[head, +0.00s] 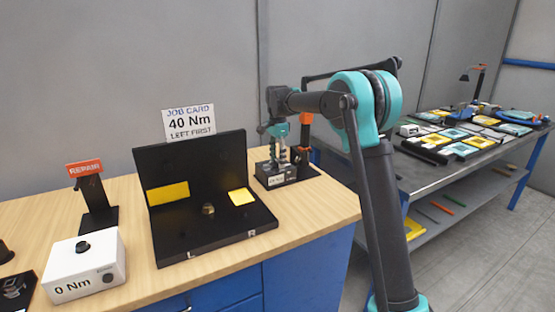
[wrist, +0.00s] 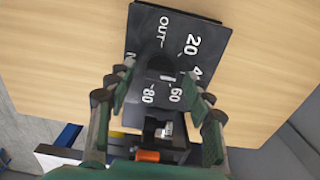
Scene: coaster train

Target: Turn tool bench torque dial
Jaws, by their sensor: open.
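The torque dial (wrist: 161,66) is a dark round knob on a black plate (wrist: 140,30) marked OUT, 20, 60 and 80, with a partly hidden 4. A white mark shows on its 60 and 80 side; its exact setting is hard to tell. My gripper (wrist: 160,95) is open, its fingers apart on either side of the plate's lower part in the wrist view, with nothing between them. I cannot tell whether they touch the dial. In the head view my gripper (head: 280,150) points down over the black-based unit (head: 272,178) at the bench's back right; the dial is hidden there.
An orange-topped post (head: 305,118) stands close behind my gripper. An open black case (head: 190,190), a white box reading 0 Nm (head: 84,265) and a REPAIR sign (head: 84,168) are left. The job card (head: 189,122) reads 40 Nm, LEFT FIRST. Bare wood (head: 325,205) lies front right.

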